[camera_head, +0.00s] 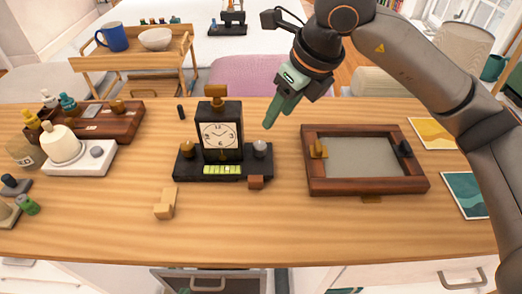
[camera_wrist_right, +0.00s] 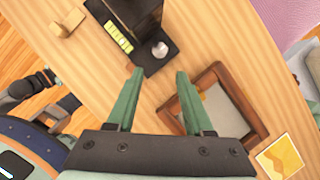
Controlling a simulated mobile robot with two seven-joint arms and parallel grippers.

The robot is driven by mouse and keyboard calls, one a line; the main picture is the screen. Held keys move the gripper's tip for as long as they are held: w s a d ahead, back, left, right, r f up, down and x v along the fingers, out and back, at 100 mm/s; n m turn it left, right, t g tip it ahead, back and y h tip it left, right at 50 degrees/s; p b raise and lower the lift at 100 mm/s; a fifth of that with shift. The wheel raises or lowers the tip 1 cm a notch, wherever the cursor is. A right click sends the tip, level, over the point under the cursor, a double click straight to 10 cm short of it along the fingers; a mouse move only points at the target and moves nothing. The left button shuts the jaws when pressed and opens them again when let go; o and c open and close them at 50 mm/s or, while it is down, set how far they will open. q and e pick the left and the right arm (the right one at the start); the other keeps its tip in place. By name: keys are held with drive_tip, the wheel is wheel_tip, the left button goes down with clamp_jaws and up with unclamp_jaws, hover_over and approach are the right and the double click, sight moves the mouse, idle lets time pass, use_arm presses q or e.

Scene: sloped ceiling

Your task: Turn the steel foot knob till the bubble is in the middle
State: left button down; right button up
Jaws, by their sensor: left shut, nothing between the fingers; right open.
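A black mantel clock (camera_head: 220,134) with a white dial stands on a dark base in the middle of the table. In the right wrist view the steel knob (camera_wrist_right: 159,48) and vial (camera_wrist_right: 118,36) show beyond the fingers. My right gripper (camera_head: 270,122) is open and empty, above and behind the steel knob, apart from it.
A red-brown block (camera_head: 256,182) sits at the base's front right corner. A wooden block (camera_head: 165,204) lies front left. A wood-framed tray (camera_head: 314,178) stands to the right. A white stand (camera_head: 91,167) is at the left. Bare tabletop lies in front of the clock.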

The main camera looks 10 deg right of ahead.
sight(261, 145)
drive_tip(key=x, duration=1.2)
drive_tip(key=shift+w+f, duration=0.15)
drive_tip(key=shift+f, duration=0.05)
clamp_jaws()
